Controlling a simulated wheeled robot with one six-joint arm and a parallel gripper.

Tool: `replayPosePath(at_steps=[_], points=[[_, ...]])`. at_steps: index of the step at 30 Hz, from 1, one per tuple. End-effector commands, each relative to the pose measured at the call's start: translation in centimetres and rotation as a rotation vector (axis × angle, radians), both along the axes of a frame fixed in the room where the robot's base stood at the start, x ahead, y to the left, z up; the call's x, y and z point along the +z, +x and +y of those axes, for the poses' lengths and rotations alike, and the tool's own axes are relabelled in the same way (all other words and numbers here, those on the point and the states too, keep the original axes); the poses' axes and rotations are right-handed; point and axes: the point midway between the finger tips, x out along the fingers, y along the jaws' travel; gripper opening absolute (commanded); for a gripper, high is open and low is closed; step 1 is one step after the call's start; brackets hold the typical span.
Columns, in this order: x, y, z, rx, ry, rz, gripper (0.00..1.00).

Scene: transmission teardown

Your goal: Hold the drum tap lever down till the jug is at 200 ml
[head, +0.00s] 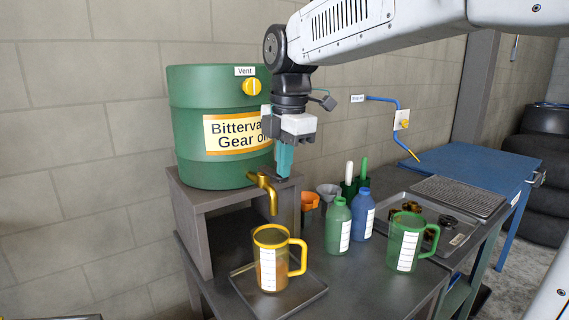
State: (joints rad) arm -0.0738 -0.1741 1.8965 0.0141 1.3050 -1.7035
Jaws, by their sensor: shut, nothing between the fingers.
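The green drum (192,125), labelled as gear oil, lies on a grey stand. Its brass tap (271,197) points down over the yellow-rimmed jug (282,232). The jug stands upright on a shallow tray and looks amber inside; the marks on its white scale are too small to read. No stream shows clearly below the spout. My gripper (284,177) points down, shut and empty, in front of the drum and just right of the tap's top. I cannot tell whether it touches the tap lever, which is hard to make out.
A green bottle (338,228), a blue bottle (363,215) and a green jug (405,243) stand to the right on the dark bench. A yellow vent knob (252,86) sits high on the drum. A blue table (490,155) stands farther right.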

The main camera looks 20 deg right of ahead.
Motion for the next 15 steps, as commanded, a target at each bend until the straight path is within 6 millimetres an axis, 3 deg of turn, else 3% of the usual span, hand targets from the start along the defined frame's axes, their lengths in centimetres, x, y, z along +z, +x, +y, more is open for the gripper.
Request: replayPosePath(at_steps=[5,15], points=[[1.6,0.0,0.2,0.003,0.0,-0.002,0.0],[9.3,-0.3,0.3,0.005,0.0,-0.004,0.0]])
